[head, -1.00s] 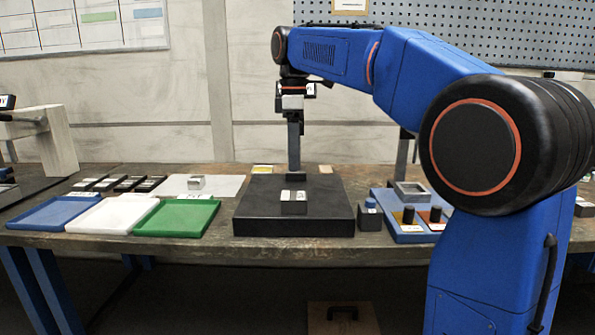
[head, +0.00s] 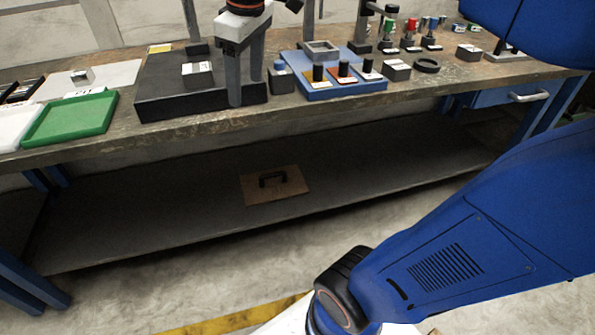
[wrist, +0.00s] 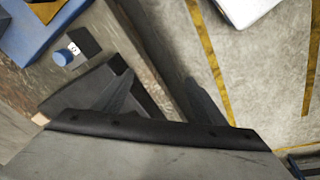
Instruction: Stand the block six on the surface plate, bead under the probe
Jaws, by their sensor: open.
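The black surface plate (head: 205,107) lies on the bench at left; a corner of it shows in the wrist view (wrist: 70,98). A dark block with a white label (head: 197,74) sits on it; its marking is unreadable. A post (head: 191,20) rises at the plate's back; the probe tip is not visible. A small dark block with a blue knob and white label (head: 279,78) stands right of the plate, also in the wrist view (wrist: 80,43). I cannot tell which block is six. My gripper (head: 240,98) is open and empty by the plate's front right.
A blue tray with small dark posts (head: 320,92) lies right of the plate. A green tray (head: 72,118) is at left. Loose blocks (head: 397,71) and a black ring (head: 427,66) stand farther right. The lower shelf holds a handled board (head: 275,186).

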